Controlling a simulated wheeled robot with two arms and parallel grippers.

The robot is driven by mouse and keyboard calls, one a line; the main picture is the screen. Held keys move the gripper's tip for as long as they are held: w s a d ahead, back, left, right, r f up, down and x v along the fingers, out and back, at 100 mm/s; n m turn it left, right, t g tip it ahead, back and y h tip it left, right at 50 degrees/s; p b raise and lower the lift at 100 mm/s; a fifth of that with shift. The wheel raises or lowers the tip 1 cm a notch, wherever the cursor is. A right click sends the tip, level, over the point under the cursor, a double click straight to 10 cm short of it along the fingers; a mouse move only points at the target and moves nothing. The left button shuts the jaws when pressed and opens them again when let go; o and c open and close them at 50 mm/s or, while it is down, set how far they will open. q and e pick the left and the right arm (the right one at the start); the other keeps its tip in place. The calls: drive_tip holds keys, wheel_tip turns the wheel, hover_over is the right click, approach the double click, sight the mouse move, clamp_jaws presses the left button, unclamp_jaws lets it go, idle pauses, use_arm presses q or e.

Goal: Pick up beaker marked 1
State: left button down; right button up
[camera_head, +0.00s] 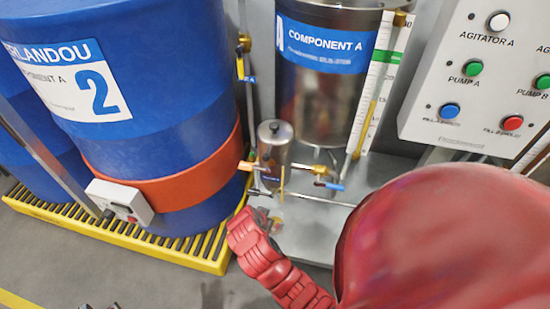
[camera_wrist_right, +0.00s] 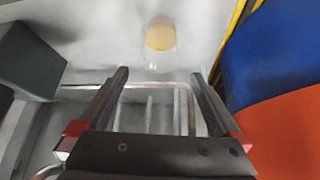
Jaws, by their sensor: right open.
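A clear beaker (camera_wrist_right: 160,44) with a yellowish content stands on a pale surface in the right wrist view, beyond my fingertips and roughly centred between them. No number can be read on it. My right gripper (camera_wrist_right: 161,72) is open, its two dark fingers apart with nothing between them. In the head view my red right arm reaches in from the lower right, and the right gripper (camera_head: 268,213) is small and partly hidden at the metal bench. I cannot make out the beaker clearly there.
A blue drum (camera_head: 150,100) with an orange band stands left on a yellow-edged grate (camera_head: 170,250). A steel tank (camera_head: 320,105) marked Component A, a small metal canister (camera_head: 274,143) and valved pipes are by the bench (camera_head: 310,235). A button panel (camera_head: 480,95) is at right.

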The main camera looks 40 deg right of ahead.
approach(278, 218)
drive_tip(key=b+x, duration=0.2)
drive_tip(key=x, duration=0.2)
drive_tip(key=shift+w+d+f+b, duration=0.1)
drive_tip(key=shift+d+f+b, duration=0.15)
drive_tip(key=shift+b, duration=0.05)
drive_tip(key=c, duration=1.5)
drive_tip(key=shift+r, duration=0.15)
